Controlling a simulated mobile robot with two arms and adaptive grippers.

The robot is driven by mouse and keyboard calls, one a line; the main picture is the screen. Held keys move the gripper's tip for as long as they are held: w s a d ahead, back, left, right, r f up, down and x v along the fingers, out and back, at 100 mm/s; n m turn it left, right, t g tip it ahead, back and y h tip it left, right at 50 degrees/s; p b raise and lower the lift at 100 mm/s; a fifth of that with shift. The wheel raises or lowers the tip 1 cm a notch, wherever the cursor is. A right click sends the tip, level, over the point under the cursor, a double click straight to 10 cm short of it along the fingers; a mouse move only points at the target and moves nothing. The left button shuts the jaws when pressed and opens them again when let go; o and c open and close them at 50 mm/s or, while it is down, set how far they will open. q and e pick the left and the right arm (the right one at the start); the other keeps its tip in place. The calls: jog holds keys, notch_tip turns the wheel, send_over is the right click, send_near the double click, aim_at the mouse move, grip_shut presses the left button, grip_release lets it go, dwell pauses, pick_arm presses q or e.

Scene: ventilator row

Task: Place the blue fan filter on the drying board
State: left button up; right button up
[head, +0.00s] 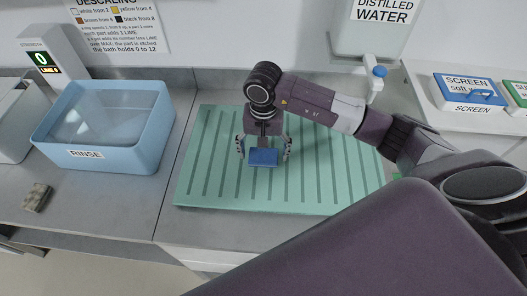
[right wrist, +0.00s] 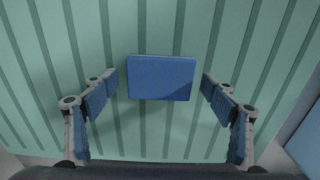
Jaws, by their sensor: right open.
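The blue fan filter (head: 263,158) is a small blue rectangular block on the green ribbed drying board (head: 330,182). In the right wrist view the filter (right wrist: 161,78) lies between the two fingers of my right gripper (right wrist: 160,88), with a clear gap on each side. The right gripper (head: 264,150) is open above the board, its fingers on either side of the filter and not touching it. The drying board also fills most of the right wrist view (right wrist: 165,135). My left gripper is not in view.
A blue rinse tub (head: 150,148) with liquid stands left of the board. A small speckled block (head: 36,197) lies on the counter at far left. A distilled water tank (head: 372,40) with a tap stands behind the board.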

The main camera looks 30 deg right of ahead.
aim_at(263, 155)
jog(key=shift+w+r+b, duration=0.1)
jog(key=shift+r+b, duration=0.25)
jog(key=shift+r, duration=0.05)
notch_tip(263, 155, up, 11)
jog(key=b, duration=0.4)
jog(key=shift+r, duration=0.2)
